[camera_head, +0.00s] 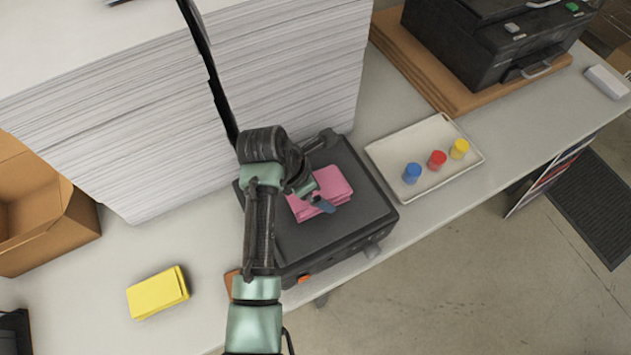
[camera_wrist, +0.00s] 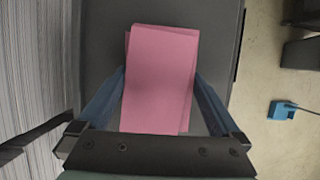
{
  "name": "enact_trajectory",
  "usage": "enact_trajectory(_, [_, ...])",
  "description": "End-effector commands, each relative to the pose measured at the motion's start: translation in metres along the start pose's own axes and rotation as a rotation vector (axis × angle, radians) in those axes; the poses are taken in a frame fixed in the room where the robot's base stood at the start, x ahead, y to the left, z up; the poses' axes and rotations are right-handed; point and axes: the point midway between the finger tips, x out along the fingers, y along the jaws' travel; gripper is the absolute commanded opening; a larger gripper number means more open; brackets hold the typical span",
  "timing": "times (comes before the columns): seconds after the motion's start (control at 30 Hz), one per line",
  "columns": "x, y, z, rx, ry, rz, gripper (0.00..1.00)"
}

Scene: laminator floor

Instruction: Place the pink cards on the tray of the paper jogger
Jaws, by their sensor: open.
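The pink cards (camera_head: 328,190) lie as a slightly uneven stack on the dark flat tray of the paper jogger (camera_head: 353,226). In the wrist view the pink cards (camera_wrist: 160,80) lie between the two blue fingers of my gripper (camera_wrist: 160,92), with the dark tray (camera_wrist: 103,40) around them. My gripper (camera_head: 315,198) is open over the cards in the head view. Narrow gaps seem to show between the fingers and the stack's sides. My arm hides part of the tray's left side in the head view.
Tall white paper stacks (camera_head: 290,75) stand behind the jogger. A white tray (camera_head: 390,150) with blue, red and yellow capped items is at its right. A yellow stack (camera_head: 158,293) and a cardboard box (camera_head: 60,225) are at left. A black printer (camera_head: 490,45) stands at back right.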

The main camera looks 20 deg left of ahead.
Motion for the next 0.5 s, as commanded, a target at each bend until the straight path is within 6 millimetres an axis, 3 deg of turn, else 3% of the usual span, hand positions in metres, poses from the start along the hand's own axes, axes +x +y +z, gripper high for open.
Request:
enact_trajectory(0.17, [-0.013,0.001,0.002,0.001,-0.002,0.003,1.00])
enact_trajectory(0.5, [-0.083,0.002,0.001,0.002,-0.003,0.007,1.00])
